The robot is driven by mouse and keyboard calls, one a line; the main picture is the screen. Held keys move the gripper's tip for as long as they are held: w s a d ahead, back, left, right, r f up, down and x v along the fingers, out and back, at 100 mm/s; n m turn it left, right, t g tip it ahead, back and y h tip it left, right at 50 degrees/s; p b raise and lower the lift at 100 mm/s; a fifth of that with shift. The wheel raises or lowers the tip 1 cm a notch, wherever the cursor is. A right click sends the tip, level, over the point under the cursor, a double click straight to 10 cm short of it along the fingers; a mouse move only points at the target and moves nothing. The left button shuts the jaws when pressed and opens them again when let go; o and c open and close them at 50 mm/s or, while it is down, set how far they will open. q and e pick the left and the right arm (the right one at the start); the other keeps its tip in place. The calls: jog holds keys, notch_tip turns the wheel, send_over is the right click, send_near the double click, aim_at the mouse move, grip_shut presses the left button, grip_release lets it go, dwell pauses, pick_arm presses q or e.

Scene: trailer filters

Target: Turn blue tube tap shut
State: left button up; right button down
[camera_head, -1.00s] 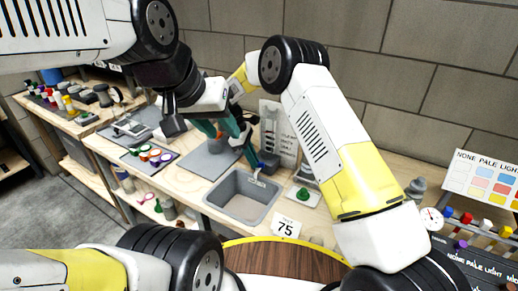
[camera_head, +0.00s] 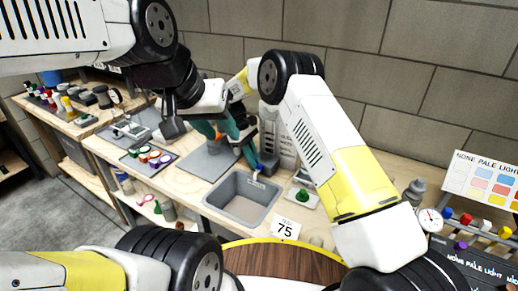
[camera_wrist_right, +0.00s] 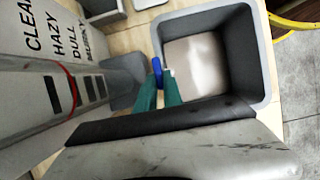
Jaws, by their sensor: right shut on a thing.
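In the right wrist view the blue tap (camera_wrist_right: 157,70) lies between two teal fingertips, beside the basin (camera_wrist_right: 262,60). My right gripper (camera_head: 248,155) reaches down from behind the basin and is shut on the blue tap; its fingers also show in the right wrist view (camera_wrist_right: 159,84). My left gripper (camera_head: 207,131) hangs above the grey mat, left of the right one. Its fingers are partly hidden, so I cannot tell its opening.
A grey mat (camera_head: 190,166) lies left of the basin. A card reading 75 (camera_head: 285,229) stands in front of the basin. A green knob (camera_head: 302,196) sits right of it. A grey label board (camera_wrist_right: 45,80) stands close by.

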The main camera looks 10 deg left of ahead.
jog(key=c, duration=1.5)
grip_release()
